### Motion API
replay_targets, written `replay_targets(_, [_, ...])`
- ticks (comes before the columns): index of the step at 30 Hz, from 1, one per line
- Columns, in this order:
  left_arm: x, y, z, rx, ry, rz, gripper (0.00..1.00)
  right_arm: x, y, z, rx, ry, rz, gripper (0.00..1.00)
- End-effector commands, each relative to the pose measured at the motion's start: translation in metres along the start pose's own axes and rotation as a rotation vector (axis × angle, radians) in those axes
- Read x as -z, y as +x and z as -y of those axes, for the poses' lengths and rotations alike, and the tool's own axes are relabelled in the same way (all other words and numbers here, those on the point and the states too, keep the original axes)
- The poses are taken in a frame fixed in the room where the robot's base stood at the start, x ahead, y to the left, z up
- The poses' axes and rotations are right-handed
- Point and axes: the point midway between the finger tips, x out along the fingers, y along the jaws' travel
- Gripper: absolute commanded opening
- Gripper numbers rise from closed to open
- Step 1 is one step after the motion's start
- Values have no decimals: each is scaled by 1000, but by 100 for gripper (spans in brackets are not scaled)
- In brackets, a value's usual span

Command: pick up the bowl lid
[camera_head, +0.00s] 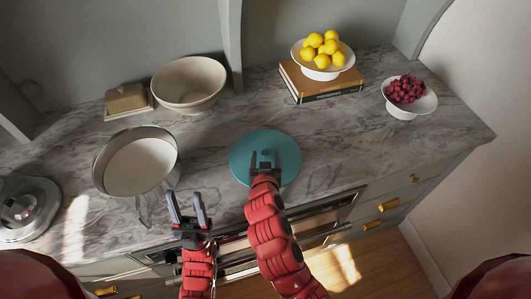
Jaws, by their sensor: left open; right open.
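A round teal lid (285,150) lies on the grey marble counter, with a small raised knob near its middle. My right gripper (266,162) is over the lid at the knob, its fingers apart on either side of it; whether they touch it I cannot tell. My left gripper (187,208) is open and empty near the counter's front edge, left of the lid. A cream bowl (188,84) stands at the back of the counter. A white pot or bowl (138,163) stands left of the lid.
A butter dish (127,101) sits at the back left, and a glass-like domed object (27,208) at the far left. Lemons (323,46) sit in a stand on a book (317,86). A bowl of berries (405,90) is at right. Counter right of the lid is clear.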

Motion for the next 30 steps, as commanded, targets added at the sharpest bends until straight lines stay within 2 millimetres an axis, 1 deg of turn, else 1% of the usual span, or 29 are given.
replay_targets(1, [1,4,0,0,0,0,49,1,4,-1,-2,-1,2,69])
replay_targets(4, [1,5,0,0,0,0,49,1,9,0,1,0,-1,69])
replay_targets(11, [1,4,0,0,0,0,49,-1,10,0,2,0,-1,69])
replay_targets(14, [1,4,0,0,0,0,49,-1,10,0,2,0,-1,52])
replay_targets(15, [1,4,0,0,0,0,49,-1,10,0,2,0,-1,45])
replay_targets(20, [1,4,0,0,0,0,49,-1,10,0,2,0,0,16])
replay_targets(21, [1,4,0,0,0,0,49,-1,10,0,1,0,0,9])
replay_targets(23, [1,4,0,0,0,0,49,-1,10,0,2,0,0,0])
replay_targets(30, [1,4,0,0,0,0,49,-1,10,0,1,0,0,0])
